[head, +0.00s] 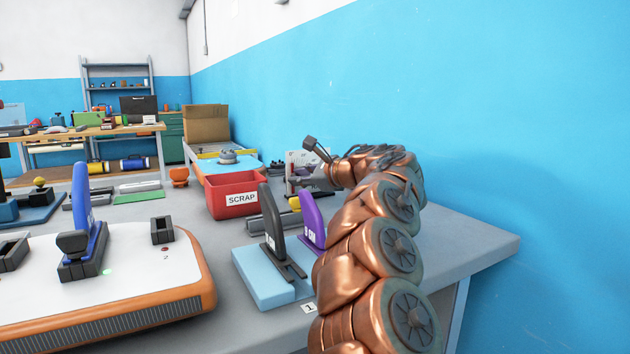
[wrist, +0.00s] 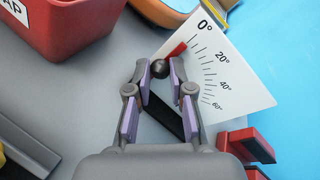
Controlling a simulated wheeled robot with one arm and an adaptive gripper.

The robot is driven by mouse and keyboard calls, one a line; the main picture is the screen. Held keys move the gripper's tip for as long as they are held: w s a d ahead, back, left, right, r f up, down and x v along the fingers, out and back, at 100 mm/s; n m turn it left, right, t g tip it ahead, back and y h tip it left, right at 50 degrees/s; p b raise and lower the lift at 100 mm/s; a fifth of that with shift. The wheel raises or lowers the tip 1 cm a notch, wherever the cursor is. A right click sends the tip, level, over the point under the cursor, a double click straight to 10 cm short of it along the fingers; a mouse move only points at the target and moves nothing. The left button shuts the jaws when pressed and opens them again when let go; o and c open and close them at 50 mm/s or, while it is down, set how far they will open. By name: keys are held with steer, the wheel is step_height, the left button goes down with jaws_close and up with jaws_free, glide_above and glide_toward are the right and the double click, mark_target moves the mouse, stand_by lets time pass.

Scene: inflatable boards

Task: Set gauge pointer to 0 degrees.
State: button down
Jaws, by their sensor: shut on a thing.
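The gauge is a white card (wrist: 240,75) with a printed scale from 0° to 60°; it also shows partly behind my gripper in the head view (head: 293,158). The pointer has a black bar (wrist: 168,116), a dark round knob (wrist: 159,69) and a red tip (wrist: 177,50). The red tip lies at the 0° end of the scale, just left of the first marks. My gripper (wrist: 161,72) is shut on the knob, one purple-padded finger on each side. The fingers hide part of the pointer. In the head view my gripper (head: 308,181) is small beside the card.
A red SCRAP bin (head: 234,194) stands left of the gauge, also at the wrist view's upper left. Red-and-black blocks (wrist: 248,145) sit right of my gripper. A light blue block with a dark upright handle (head: 267,280) and a purple handle (head: 312,220) stand nearer. A blue wall is behind.

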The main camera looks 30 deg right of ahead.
steer(key=shift+f, duration=0.35)
steer(key=c, duration=1)
jaws_free()
steer(key=shift+r, duration=0.1)
steer(key=shift+c, duration=0.2)
steer(key=shift+r, duration=0.1)
steer(key=v, duration=1.2)
steer(key=shift+w+r, duration=0.1)
